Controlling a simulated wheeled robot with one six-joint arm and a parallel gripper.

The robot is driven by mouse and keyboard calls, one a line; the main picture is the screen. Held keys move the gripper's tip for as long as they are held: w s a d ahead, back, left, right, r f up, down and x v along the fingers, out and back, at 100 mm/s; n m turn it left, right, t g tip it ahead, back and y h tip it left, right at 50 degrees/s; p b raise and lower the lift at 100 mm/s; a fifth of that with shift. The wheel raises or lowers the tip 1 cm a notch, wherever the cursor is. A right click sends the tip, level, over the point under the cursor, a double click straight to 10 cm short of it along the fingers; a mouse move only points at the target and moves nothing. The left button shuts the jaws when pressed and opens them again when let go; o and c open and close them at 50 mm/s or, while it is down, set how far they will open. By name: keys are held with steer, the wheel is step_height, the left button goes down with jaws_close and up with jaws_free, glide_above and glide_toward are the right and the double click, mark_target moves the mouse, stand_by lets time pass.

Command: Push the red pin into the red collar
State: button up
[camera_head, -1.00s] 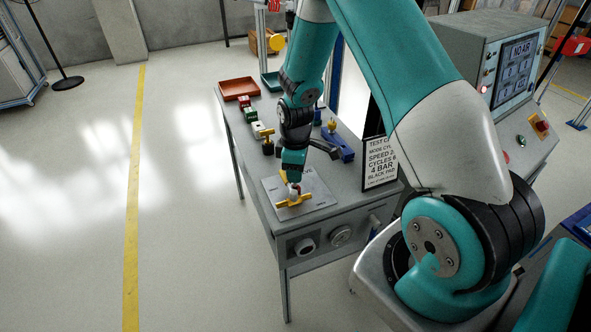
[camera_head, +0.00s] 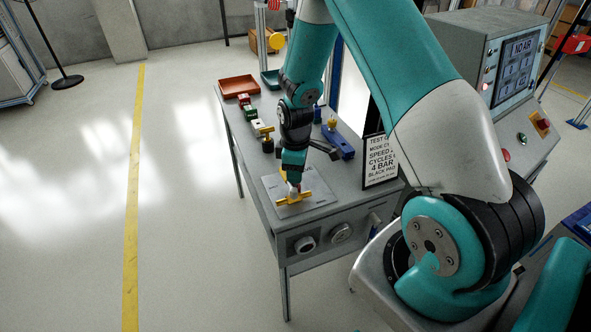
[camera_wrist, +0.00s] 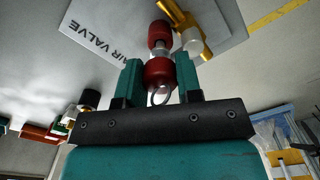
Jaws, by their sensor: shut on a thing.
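My gripper (camera_wrist: 160,64) is shut on the red pin (camera_wrist: 158,72), a dark red knob with a metal ring (camera_wrist: 160,96) at its near end. A silver section of the pin runs from the knob toward the red collar (camera_wrist: 159,33). Pin and collar are close to in line in the wrist view; I cannot tell how far the pin sits inside. The collar is next to a yellow valve handle (camera_wrist: 190,30). In the head view, my gripper (camera_head: 292,174) points down over the yellow handle (camera_head: 293,200), hiding most of the pin and collar.
The valve sits on a grey plate (camera_head: 320,198) lettered "AIR VALVE", near the front of the grey table (camera_head: 252,160). A blue block (camera_head: 338,142) and a sign (camera_head: 380,162) stand to the right. A red tray (camera_head: 238,86) and small coloured parts lie behind.

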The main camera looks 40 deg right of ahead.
steer(key=shift+f+b, duration=0.5)
steer(key=shift+f, duration=0.3)
steer(key=o, duration=0.9)
steer(key=shift+o, duration=0.2)
steer(key=shift+r, duration=0.1)
step_height(320, 180, up, 17)
steer(key=b, duration=0.1)
steer(key=shift+r, duration=0.2)
steer(key=s+a+r+y, duration=0.1)
steer(key=s+a+r, duration=0.25)
steer(key=a, duration=0.25)
steer(key=s+a+r+y, duration=0.1)
steer(key=s+a+r, duration=0.1)
steer(key=s+a, duration=0.35)
steer(key=s+a+r+m+y, duration=0.1)
steer(key=s+a+r+y, duration=0.1)
steer(key=s+a, duration=0.9)
steer(key=shift+s+r, duration=0.8)
steer(key=shift+s, duration=0.3)
